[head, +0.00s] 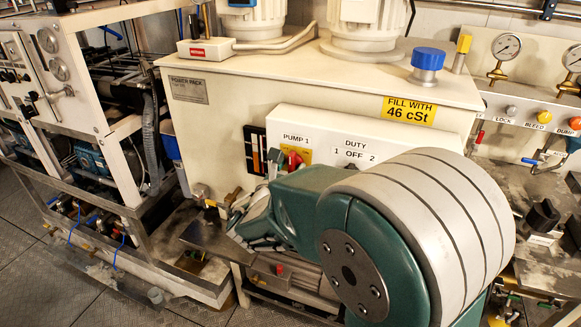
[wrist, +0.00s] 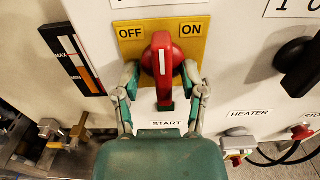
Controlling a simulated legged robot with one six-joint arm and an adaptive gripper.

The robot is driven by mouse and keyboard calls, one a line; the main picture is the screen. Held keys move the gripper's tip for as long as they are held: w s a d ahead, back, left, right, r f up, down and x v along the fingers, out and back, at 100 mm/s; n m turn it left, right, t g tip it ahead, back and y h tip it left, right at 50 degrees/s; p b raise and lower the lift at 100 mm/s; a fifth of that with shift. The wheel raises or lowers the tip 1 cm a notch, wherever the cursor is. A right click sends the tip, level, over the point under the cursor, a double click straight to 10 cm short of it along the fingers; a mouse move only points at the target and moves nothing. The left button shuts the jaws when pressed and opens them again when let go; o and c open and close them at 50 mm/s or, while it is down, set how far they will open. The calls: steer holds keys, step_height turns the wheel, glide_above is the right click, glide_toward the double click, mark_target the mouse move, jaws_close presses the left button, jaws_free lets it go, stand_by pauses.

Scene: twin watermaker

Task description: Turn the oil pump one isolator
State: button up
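The oil pump one isolator is a red rotary handle (wrist: 162,62) on a yellow plate (wrist: 127,47) marked OFF at left and ON at right. In the wrist view the handle stands upright, its white line between the two words. In the head view the handle (head: 295,160) shows by the PUMP 1 label, partly hidden by my arm. My gripper (wrist: 161,77) has one finger on each side of the handle. The fingers are spread, with a narrow gap seeming to show at each side; contact is hard to tell.
A black knob (wrist: 296,66) is right of the isolator. A HEATER label (wrist: 248,114) and a small red button (wrist: 301,131) lie lower right. Brass valves (wrist: 62,133) stand lower left. A black-and-orange gauge strip (wrist: 72,60) is at left.

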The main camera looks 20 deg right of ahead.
steer(key=shift+s, duration=0.1)
steer(key=v, duration=1.2)
steer(key=s+d+f+m+g+y, duration=0.2)
steer(key=s+d+f+m+g, duration=0.1)
steer(key=s+d+m+g, duration=1.1)
steer(key=s+a+r+m+t+y, duration=0.1)
steer(key=s+a+m+t+y, duration=0.1)
steer(key=m, duration=0.5)
steer(key=s+a+r+m+t+y, duration=0.1)
steer(key=s+a+m+t+y, duration=0.1)
steer(key=m+y, duration=0.4)
steer(key=a+m+t, duration=0.1)
steer(key=a, duration=0.1)
steer(key=shift+a+m+y, duration=0.3)
steer(key=shift+a, duration=0.1)
